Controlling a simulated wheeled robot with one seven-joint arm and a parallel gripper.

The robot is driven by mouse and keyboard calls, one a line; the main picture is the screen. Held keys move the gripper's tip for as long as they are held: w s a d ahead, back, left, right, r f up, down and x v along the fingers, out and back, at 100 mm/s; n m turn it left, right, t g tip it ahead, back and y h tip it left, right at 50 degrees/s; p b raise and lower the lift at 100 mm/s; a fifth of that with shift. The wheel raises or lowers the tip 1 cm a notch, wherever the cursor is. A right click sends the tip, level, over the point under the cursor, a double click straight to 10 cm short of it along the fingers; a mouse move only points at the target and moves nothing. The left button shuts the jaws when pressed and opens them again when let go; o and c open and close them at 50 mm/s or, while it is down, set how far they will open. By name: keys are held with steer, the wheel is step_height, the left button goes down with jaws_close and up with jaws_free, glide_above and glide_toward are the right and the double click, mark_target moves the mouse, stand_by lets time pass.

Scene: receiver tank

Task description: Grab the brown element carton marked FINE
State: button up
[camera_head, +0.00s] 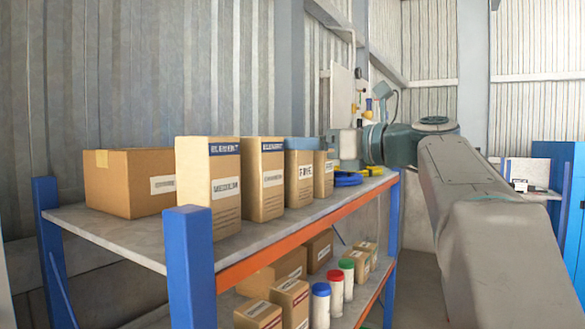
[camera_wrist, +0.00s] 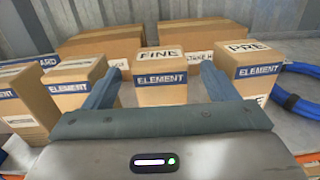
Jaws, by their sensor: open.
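The brown carton marked FINE (camera_wrist: 160,64) stands upright at the centre of the wrist view, with a blue ELEMENT band on its upper front edge. In the head view the FINE carton (camera_head: 299,180) stands in the shelf row. My gripper (camera_wrist: 160,70) is open, with one finger to the left of the FINE carton and one to the right, and nothing gripped. In the head view my gripper (camera_head: 312,143) is at the top of that carton and covers part of it. I cannot tell whether the fingers touch it.
A carton marked PRE (camera_wrist: 245,65) stands close on the right, and another ELEMENT carton (camera_wrist: 75,85) on the left. Larger brown boxes (camera_wrist: 105,45) stand behind. A blue hose (camera_wrist: 292,100) lies at right. The blue shelf post (camera_head: 190,265) and orange beam (camera_head: 265,253) edge the shelf.

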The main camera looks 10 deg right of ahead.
steer(key=p+x, duration=0.1)
steer(key=x, duration=0.3)
steer(key=shift+w+a+r, duration=0.15)
steer(key=shift+w+a, duration=0.05)
steer(key=c, duration=1.5)
steer(key=shift+r, duration=0.2)
